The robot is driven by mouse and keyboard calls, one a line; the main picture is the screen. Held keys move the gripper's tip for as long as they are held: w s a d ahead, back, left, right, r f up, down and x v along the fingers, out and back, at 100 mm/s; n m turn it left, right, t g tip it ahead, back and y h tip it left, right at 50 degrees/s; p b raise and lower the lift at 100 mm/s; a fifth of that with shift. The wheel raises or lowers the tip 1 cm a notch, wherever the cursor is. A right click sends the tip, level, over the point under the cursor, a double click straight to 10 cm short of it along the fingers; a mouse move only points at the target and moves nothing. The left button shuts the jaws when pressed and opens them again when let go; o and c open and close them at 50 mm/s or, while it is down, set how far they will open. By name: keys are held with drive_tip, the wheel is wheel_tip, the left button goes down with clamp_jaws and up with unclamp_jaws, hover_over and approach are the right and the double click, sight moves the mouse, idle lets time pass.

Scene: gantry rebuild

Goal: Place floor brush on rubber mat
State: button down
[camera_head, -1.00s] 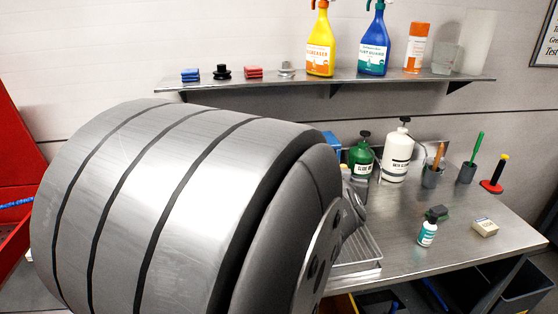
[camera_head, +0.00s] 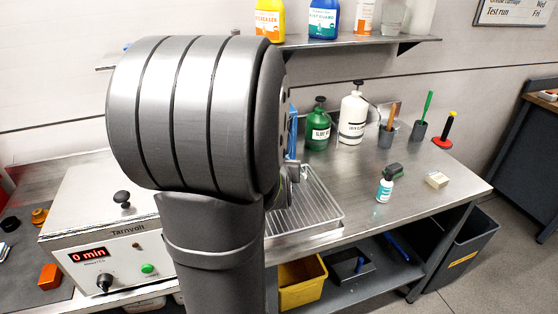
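My arm's large grey link fills the middle of the view. I cannot name the floor brush with certainty. A dark grey flat surface (camera_head: 22,287) at the lower left, under orange and black items, may be the rubber mat. Its far part is out of view or hidden.
A white Tarnvolt machine (camera_head: 118,225) stands at left. A wire rack (camera_head: 315,205) lies right of my arm. A green bottle (camera_head: 318,130), a white pump bottle (camera_head: 353,115) and tool cups stand at the back.

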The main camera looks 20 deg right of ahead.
drive_tip(key=shift+f, duration=0.15)
drive_tip(key=shift+f, duration=0.15)
drive_tip(key=c, duration=1.2)
unclamp_jaws()
drive_tip(key=shift+r, duration=0.25)
drive_tip(key=v, duration=1.1)
drive_tip(key=shift+s, duration=0.15)
drive_tip(key=shift+o, duration=0.4)
drive_tip(key=shift+s+a+r, duration=0.1)
drive_tip(key=shift+s+a, duration=0.1)
drive_tip(key=shift+s, duration=0.1)
